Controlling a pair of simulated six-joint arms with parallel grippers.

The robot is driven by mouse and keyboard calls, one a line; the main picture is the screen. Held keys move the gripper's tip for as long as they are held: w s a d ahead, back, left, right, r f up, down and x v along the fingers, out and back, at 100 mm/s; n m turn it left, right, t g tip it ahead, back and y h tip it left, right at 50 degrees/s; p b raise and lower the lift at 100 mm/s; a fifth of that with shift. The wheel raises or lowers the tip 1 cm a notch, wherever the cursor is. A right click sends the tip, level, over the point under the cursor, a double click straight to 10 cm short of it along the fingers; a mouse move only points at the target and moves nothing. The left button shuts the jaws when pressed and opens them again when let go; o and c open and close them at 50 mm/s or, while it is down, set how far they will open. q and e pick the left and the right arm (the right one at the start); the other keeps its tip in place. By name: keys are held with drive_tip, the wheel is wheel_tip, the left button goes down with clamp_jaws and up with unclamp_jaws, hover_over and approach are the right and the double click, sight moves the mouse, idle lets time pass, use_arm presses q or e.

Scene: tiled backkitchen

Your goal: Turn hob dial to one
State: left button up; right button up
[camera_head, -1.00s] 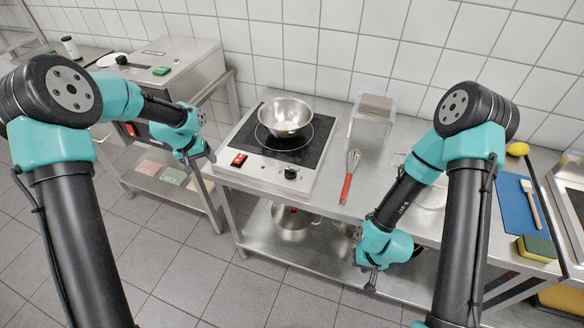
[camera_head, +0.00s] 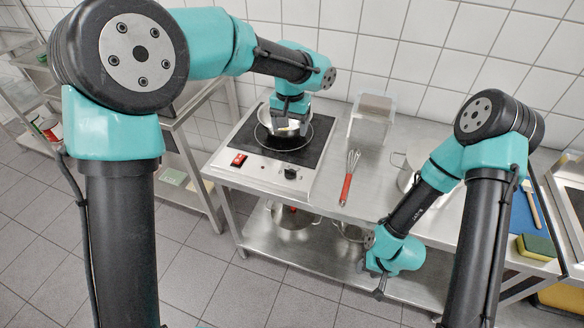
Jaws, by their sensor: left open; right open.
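The hob (camera_head: 318,138) stands on the steel table, with a black glass top and a steel front panel. Its black dial (camera_head: 291,173) sits on the right of that panel; the setting it points to is too small to read. A red switch (camera_head: 239,160) is on the panel's left. My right gripper (camera_head: 368,278) is open and empty, low in front of the table, right of the dial.
A whisk with a red handle (camera_head: 346,188) lies right of the hob. A clear container (camera_head: 371,118) and a steel pot (camera_head: 405,178) stand farther right. A green sponge (camera_head: 537,247) is at the far right. Pots (camera_head: 290,215) stand on the lower shelf.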

sight(290, 170)
use_arm(q)
drive_tip(key=shift+f, duration=0.1)
wheel_tip(290, 170, down, 17)
drive_tip(key=shift+f, duration=0.2)
idle(0.6)
drive_tip(key=c, duration=0.9)
